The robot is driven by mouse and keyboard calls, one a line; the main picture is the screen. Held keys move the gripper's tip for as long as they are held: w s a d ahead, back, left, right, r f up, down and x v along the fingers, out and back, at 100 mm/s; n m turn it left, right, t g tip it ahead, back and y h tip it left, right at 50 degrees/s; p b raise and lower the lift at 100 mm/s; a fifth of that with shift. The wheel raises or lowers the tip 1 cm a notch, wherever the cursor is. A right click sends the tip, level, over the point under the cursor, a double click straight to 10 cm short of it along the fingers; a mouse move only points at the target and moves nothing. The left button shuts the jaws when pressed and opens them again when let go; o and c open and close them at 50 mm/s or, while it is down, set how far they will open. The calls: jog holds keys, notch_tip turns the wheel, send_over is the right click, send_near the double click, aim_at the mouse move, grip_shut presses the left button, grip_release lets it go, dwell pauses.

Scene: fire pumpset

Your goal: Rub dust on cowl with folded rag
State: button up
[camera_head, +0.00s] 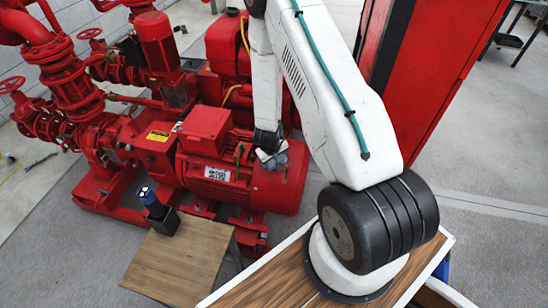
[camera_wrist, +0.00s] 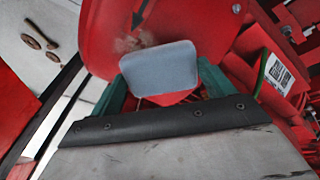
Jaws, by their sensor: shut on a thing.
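My gripper (camera_wrist: 162,90) is shut on a folded rag (camera_wrist: 160,69), a pale blue-grey pad between its green fingers in the wrist view. The rag also shows as a small grey patch (camera_head: 272,157) in the head view, at the right end of the red motor. The red cowl (camera_wrist: 105,40) is the rounded motor end behind the rag. A brownish dust patch (camera_wrist: 130,42) lies on the cowl just above the rag's upper left edge. I cannot tell whether the rag touches the cowl. The rag hides part of the cowl.
Red pumps and pipes (camera_head: 70,90) fill the left. A small wooden table (camera_head: 180,262) with a dark blue item in a black holder (camera_head: 160,215) stands in front of the motor. A red cabinet (camera_head: 425,80) stands at the right.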

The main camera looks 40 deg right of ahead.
aim_at(284, 160)
jog(key=shift+x, duration=0.85)
jog(key=shift+s+d+r, duration=0.1)
jog(key=shift+s+d, duration=0.5)
jog(key=shift+s, duration=0.15)
jog(key=shift+s+d+r, duration=0.1)
jog(key=shift+s+d, duration=0.45)
jog(key=shift+s, duration=0.25)
jog(key=shift+s+d+f, duration=0.2)
jog(key=shift+s+d, duration=0.95)
jog(key=shift+s, duration=0.3)
jog(key=shift+w+a, duration=0.8)
jog(key=shift+w, duration=0.2)
jog(key=shift+w+a, duration=0.75)
jog(key=shift+w, duration=0.25)
jog(key=shift+w+a, duration=0.8)
jog(key=shift+w, duration=0.2)
jog(key=shift+r, duration=0.1)
jog(key=shift+v, duration=2.95)
jog(key=shift+v, duration=1.45)
